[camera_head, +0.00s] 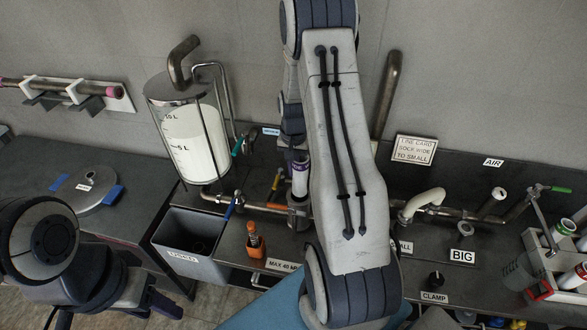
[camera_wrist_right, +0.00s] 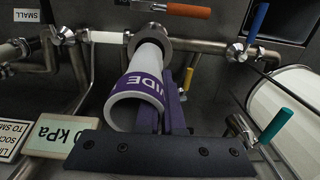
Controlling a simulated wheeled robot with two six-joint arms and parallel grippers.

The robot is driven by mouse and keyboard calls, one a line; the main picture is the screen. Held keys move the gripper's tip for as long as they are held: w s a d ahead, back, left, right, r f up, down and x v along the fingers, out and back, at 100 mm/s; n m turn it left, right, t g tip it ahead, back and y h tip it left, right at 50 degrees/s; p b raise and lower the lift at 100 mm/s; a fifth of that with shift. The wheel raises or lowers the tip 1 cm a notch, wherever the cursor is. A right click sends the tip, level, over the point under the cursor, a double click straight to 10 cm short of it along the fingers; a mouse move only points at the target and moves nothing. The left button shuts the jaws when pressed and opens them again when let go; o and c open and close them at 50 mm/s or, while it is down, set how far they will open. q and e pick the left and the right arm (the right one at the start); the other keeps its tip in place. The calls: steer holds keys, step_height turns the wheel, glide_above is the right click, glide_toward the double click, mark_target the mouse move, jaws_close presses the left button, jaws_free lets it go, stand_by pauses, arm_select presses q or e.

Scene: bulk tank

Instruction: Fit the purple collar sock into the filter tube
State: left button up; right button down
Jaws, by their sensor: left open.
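The white sock with the purple collar (camera_wrist_right: 137,86) stands with its open collar end toward the right wrist camera. Its far end meets the metal ring of the filter tube (camera_wrist_right: 165,43) and appears to sit inside it. In the head view the sock (camera_head: 300,176) rises upright above the filter tube (camera_head: 298,213), partly hidden by my right arm. My right gripper (camera_wrist_right: 168,105) has its fingers against or beside the collar; whether they clasp it is unclear. My left gripper (camera_head: 160,303) is open and empty at the lower left, away from the sock.
A tank of white liquid (camera_head: 198,140) stands left of the tube. Valve handles, blue (camera_head: 229,206) and orange (camera_head: 276,180), are close by. An orange bottle (camera_head: 254,246) and a grey bin (camera_head: 187,243) are in front. A wall rack (camera_head: 75,92) holds a pink-collared tube.

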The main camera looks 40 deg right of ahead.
mark_target(294, 189)
steer(key=shift+f+b, duration=3.35)
steer(key=shift+f, duration=1.3)
steer(key=c, duration=1)
jaws_free()
steer(key=shift+r, duration=0.1)
step_height(294, 189, up, 10)
steer(key=shift+r+b, duration=0.2)
steer(key=shift+b, duration=0.9)
steer(key=shift+a, duration=0.1)
